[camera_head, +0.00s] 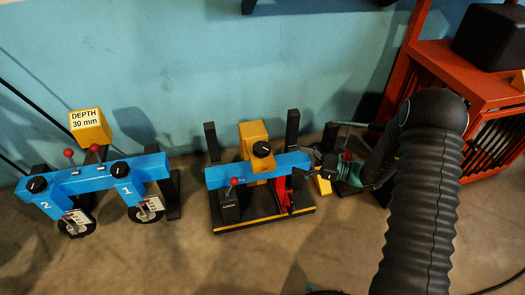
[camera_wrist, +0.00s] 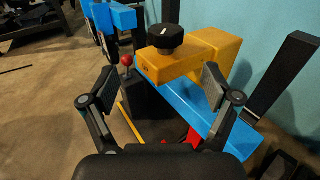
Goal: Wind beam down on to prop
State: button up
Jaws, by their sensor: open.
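A blue beam (camera_head: 217,177) lies across the middle rig in the head view, with a yellow block (camera_head: 253,132) over it carrying a black knob (camera_head: 262,149). In the wrist view the knob (camera_wrist: 165,37) and yellow block (camera_wrist: 205,55) are ahead of my gripper, above the blue beam (camera_wrist: 186,97). A dark labelled post (camera_head: 229,207) and a red upright part (camera_head: 280,190) stand below the beam; I cannot tell which is the prop. My gripper (camera_wrist: 161,95) is open and empty, its fingers apart and short of the knob. In the head view my gripper (camera_head: 312,172) is at the beam's right end.
A red-balled lever (camera_head: 233,182) stands at the beam's front. The black base (camera_head: 262,220) has a yellow edge stripe. Another blue frame (camera_head: 80,181) with two knobs, and a yellow "DEPTH 30 mm" sign (camera_head: 90,127), are at left. A red rack (camera_head: 450,65) is at right. The front floor is clear.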

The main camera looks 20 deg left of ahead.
aim_at(262, 150)
jog(key=shift+m+t, duration=0.3)
jog(key=shift+m, duration=0.1)
jog(key=a, duration=0.4)
jog(key=w+a+f, duration=0.1)
jog(key=a, duration=0.8)
jog(key=shift+w+a+f, duration=0.2)
jog(key=shift+w+a, duration=0.2)
jog(key=c, duration=1.2)
jog(key=shift+o, duration=0.2)
jog(key=shift+b, duration=0.35)
